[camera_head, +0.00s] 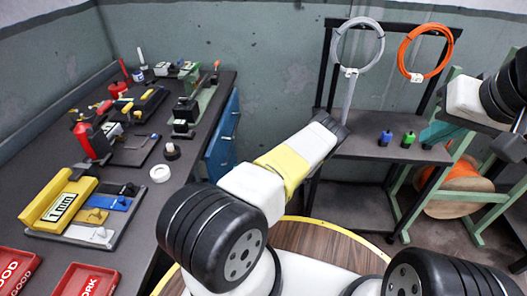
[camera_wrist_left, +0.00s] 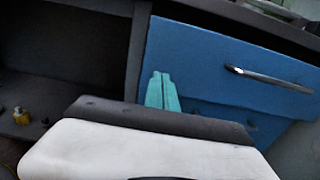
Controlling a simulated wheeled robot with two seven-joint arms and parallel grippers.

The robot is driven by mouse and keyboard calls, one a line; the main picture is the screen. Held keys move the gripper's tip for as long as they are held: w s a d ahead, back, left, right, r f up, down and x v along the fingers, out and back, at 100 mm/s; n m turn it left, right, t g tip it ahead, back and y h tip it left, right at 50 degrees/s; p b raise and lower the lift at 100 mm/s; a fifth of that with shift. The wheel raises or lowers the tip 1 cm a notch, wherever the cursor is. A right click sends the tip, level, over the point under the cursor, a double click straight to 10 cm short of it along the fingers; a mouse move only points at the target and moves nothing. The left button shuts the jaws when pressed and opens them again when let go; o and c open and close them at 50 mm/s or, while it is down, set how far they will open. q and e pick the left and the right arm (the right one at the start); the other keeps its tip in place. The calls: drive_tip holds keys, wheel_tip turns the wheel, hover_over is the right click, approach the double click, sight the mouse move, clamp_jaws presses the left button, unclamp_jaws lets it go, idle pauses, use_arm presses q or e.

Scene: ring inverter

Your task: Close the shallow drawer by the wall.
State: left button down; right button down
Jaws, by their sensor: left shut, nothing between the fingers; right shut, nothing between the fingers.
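The blue drawer fronts (camera_head: 222,135) are on the right side of the dark workbench, near the wall. In the left wrist view the upper blue front (camera_wrist_left: 210,60) fills the upper right and has a silver bar handle (camera_wrist_left: 270,78). A darker blue panel shows below it. I cannot tell how far the drawer stands out. My left gripper (camera_wrist_left: 162,78) has its teal fingers shut and empty, overlapping the blue front left of the handle; contact is unclear. Its fingers are hidden in the head view. My right gripper (camera_head: 437,132) is shut and empty at the right.
A black stand (camera_head: 375,150) holds a white coil, an orange coil (camera_head: 425,50) and small bottles. A green-framed spool (camera_head: 455,190) stands at the right.

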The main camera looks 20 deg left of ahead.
sight(215, 167)
use_arm(q)
drive_tip(key=x, duration=0.7)
drive_tip(key=shift+a, duration=0.2)
drive_tip(key=shift+a, duration=0.1)
drive_tip(key=shift+x, duration=2.55)
drive_tip(key=shift+s, duration=0.1)
drive_tip(key=shift+d, duration=0.45)
drive_tip(key=v, duration=1.4)
